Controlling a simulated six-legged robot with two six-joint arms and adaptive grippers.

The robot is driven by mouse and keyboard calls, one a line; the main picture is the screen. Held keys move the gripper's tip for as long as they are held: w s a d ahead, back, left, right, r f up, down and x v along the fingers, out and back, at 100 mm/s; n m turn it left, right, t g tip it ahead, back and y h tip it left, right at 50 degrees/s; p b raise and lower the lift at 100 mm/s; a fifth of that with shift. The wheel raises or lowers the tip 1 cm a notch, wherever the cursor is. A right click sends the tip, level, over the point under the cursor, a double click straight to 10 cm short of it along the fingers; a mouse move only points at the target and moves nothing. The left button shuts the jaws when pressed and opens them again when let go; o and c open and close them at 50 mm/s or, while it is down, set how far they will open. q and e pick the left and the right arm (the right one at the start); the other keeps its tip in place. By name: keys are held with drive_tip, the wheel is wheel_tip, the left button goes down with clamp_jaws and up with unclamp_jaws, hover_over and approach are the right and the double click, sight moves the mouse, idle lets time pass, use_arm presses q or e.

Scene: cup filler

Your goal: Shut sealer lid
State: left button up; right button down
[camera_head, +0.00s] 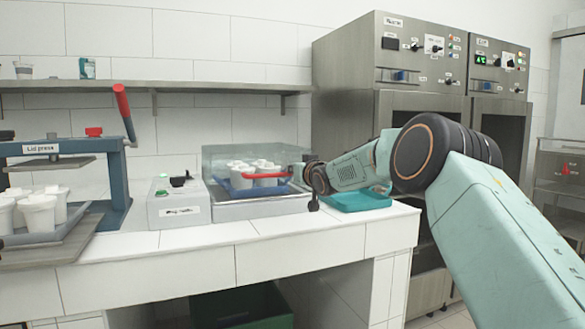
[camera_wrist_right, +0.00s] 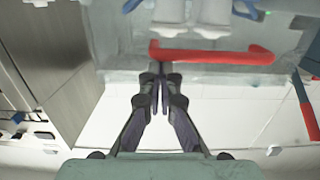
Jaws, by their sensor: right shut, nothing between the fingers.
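The sealer (camera_head: 250,209) is a low metal box on the counter with a see-through lid (camera_head: 222,157) and a red handle (camera_head: 275,178). White cups (camera_head: 255,172) stand inside it on a blue tray. In the head view, the lid's panel stands above the cups; its exact angle is hard to tell. My right gripper (camera_wrist_right: 160,70) is shut and empty, its fingertips close to the red handle (camera_wrist_right: 210,56) in the wrist view. I cannot tell whether they touch it. The handle's right end is beside my right wrist in the head view. My left gripper is out of view.
A grey control box (camera_head: 179,206) stands left of the sealer. The lid press (camera_head: 60,148) with its red lever and white cups is at far left. A teal tray (camera_head: 360,201) lies on the right, partly behind my right arm. Tall metal cabinets (camera_head: 340,90) stand behind.

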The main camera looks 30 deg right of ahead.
drive_tip(key=shift+s+f, duration=0.15)
drive_tip(key=shift+f, duration=0.55)
drive_tip(key=shift+s+f, duration=0.1)
drive_tip(key=shift+f, duration=0.6)
wheel_tip(320, 180, up, 6)
drive_tip(key=p, duration=0.5)
drive_tip(key=s+a+f, duration=0.2)
drive_tip(key=s+f, duration=0.2)
drive_tip(key=s, duration=0.5)
drive_tip(key=shift+s+f, duration=0.15)
drive_tip(key=shift+f, duration=0.05)
